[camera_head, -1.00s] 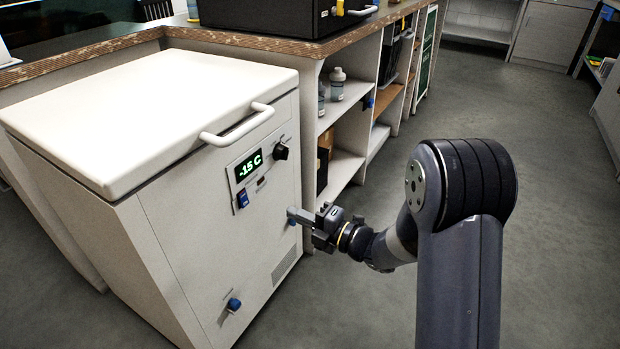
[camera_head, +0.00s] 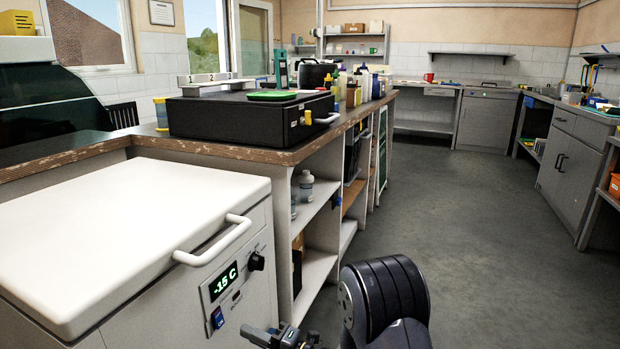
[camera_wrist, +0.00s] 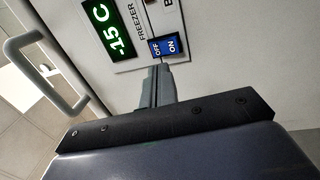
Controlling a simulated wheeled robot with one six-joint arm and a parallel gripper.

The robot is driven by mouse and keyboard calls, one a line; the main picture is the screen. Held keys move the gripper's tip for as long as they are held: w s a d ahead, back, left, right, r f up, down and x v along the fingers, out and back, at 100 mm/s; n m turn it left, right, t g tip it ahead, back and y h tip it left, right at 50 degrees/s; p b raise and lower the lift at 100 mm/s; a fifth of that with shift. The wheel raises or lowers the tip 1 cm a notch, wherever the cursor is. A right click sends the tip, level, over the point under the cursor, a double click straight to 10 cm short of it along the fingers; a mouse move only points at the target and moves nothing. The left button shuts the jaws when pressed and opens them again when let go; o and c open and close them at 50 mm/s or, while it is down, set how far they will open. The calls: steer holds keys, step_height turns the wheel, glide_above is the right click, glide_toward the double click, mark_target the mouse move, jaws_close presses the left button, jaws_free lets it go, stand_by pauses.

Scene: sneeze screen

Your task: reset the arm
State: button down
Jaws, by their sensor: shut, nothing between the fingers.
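My gripper (camera_wrist: 158,85) is shut and empty in the wrist view, its fingertips pointing at the freezer front just beside the blue ON/OFF switch (camera_wrist: 167,46). I cannot tell whether they touch the panel. In the head view my gripper (camera_head: 268,336) shows only partly at the bottom edge, in front of the white chest freezer (camera_head: 120,235). My dark arm stands to its right. The freezer lid is closed, and its display (camera_head: 223,281) reads -15 C in green.
The freezer handle (camera_head: 212,243) juts out above the panel. A wooden counter (camera_head: 140,146) with a black box (camera_head: 240,118) runs behind. Open shelves (camera_head: 318,270) with bottles stand right of the freezer. Grey floor (camera_head: 460,230) is clear to the right.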

steer(key=shift+v, duration=1.5)
steer(key=shift+r, duration=0.1)
